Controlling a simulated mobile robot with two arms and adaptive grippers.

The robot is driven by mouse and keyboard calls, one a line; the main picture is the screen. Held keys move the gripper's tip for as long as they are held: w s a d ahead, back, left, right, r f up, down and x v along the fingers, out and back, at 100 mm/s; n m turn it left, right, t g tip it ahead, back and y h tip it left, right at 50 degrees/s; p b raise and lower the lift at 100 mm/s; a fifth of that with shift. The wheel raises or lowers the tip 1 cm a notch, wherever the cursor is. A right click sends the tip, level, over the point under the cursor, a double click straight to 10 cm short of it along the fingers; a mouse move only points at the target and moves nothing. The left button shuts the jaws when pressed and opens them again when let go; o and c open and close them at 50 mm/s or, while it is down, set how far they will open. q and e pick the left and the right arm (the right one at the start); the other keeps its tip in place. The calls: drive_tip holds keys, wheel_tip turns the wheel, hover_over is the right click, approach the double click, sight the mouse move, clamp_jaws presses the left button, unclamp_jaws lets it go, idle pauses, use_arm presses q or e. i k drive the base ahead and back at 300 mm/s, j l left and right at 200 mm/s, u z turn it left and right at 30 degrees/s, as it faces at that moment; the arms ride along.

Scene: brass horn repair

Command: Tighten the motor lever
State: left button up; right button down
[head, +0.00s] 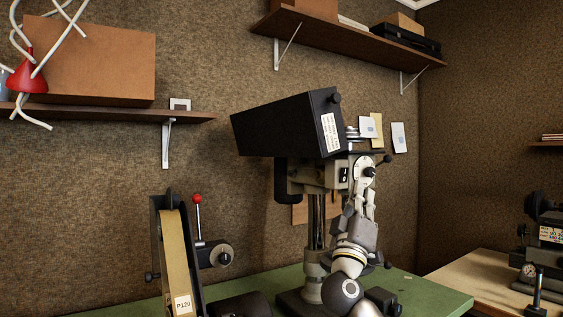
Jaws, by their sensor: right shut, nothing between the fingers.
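The drill press (283,127) stands on the green bench, with a black boxy motor and belt housing on top of its column. A white label is on the housing's right end. A small dark lever with a round knob (387,159) sticks out at the right of the press head, below the housing. Whether this is the motor lever I cannot tell. My right gripper (365,188) points up in front of the press head, just below the lever. It is shut and empty. Its tips overlap the head in the picture, so contact cannot be told. My left gripper is out of view.
A belt sander (177,262) with a P120 belt and a red-knobbed lever (197,198) stands left on the green bench (437,295). Wall shelves (345,37) hang above. A wooden table (482,268) with black equipment is at the right.

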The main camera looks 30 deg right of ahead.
sight(303, 160)
drive_tip(key=i, duration=1.25)
